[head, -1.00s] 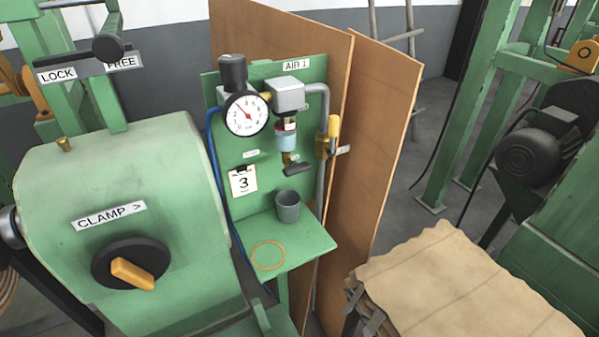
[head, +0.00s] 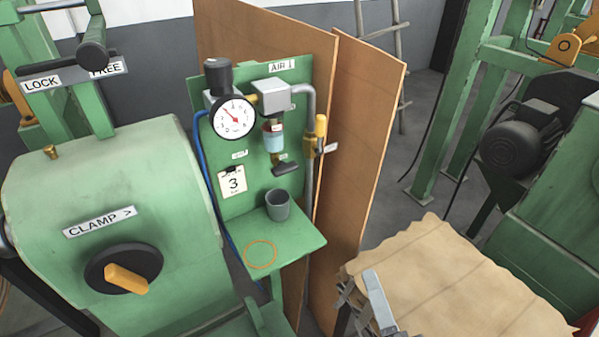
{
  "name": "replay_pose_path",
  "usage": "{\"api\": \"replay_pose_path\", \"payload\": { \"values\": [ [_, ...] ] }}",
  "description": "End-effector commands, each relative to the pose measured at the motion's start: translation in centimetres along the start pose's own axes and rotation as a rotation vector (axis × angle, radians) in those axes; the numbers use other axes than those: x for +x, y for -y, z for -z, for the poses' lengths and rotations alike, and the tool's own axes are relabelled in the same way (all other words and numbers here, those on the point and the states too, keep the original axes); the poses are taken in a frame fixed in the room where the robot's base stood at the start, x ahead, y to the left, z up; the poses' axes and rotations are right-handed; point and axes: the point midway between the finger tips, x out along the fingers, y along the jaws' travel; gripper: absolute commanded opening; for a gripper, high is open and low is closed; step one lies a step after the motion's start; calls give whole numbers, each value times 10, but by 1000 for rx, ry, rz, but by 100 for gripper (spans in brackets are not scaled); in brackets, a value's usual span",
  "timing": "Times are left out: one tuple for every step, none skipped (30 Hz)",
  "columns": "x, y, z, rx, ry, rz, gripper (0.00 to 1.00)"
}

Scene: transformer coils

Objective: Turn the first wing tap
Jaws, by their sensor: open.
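The wing tap (head: 286,168) is a small dark handle under the clear filter bowl (head: 273,138) on the green AIR 1 panel (head: 303,75). It sits tilted, and nothing touches it. What looks like one pale grey finger of my gripper (head: 378,302) rises from the bottom edge, in front of the brown paper. The rest of my gripper is out of frame. It is open, well below and to the right of the tap, and no object shows in it.
A grey cup (head: 278,205) stands on the panel's green shelf (head: 300,243), below the tap. A pressure gauge (head: 233,117) is up left, and a yellow-handled valve (head: 320,128) is to the right. The CLAMP housing (head: 110,190) fills the left. Brown paper (head: 460,275) covers a stack at lower right.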

Motion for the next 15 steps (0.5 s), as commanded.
{"api": "replay_pose_path", "payload": {
  "values": [
    [25, 10, -6, 134, 23, 31, 75],
    [38, 15, -10, 224, 40, 44, 75],
    [55, 22, -16, 348, 66, 61, 75],
    [68, 29, -20, 445, 88, 75, 75],
    [81, 36, -25, 545, 114, 88, 75],
    [96, 46, -31, 678, 149, 103, 75],
    [107, 54, -35, 777, 177, 113, 75],
    [117, 62, -40, 878, 208, 122, 75],
    [130, 73, -44, 1011, 248, 133, 75],
    [138, 81, -46, 1110, 279, 139, 75],
    [145, 88, -49, 1208, 311, 142, 75],
    [152, 96, -52, 1333, 351, 145, 75],
    [157, 101, -54, 1423, 381, 145, 75],
    [160, 103, -54, 1507, 406, 141, 75],
    [162, 105, -55, 1613, 437, 134, 75]
  ]
}}
